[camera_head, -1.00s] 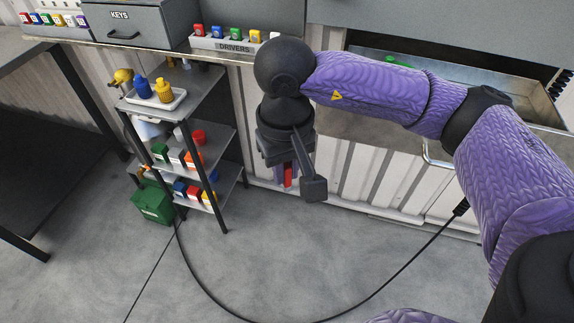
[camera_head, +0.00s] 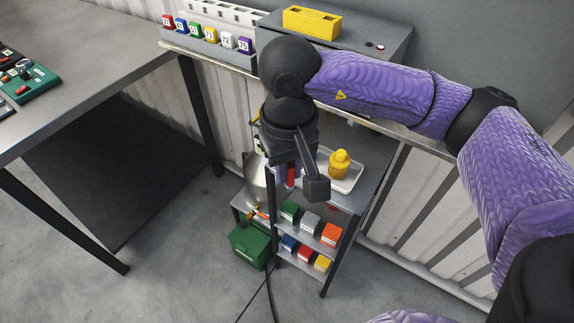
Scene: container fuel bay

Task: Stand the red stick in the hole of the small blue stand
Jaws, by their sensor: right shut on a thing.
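My right gripper (camera_head: 293,181) is shut on the red stick (camera_head: 291,177), of which only a short red part shows between dark gripper parts. The gripper hangs in front of the shelf rack's top level, beside the white tray (camera_head: 350,182) as seen here. The tray holds a yellow ribbed object (camera_head: 340,163). No small blue stand can be made out now; my gripper and wrist cover the left part of the tray. My left gripper is not in view.
The rack's lower shelves hold several coloured boxes (camera_head: 330,235). A green box (camera_head: 251,244) stands on the floor beside it. A workbench (camera_head: 120,95) is at left. A ledge behind carries a numbered block rack (camera_head: 208,37) and a yellow holder (camera_head: 312,22). A black cable (camera_head: 271,295) lies on the floor.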

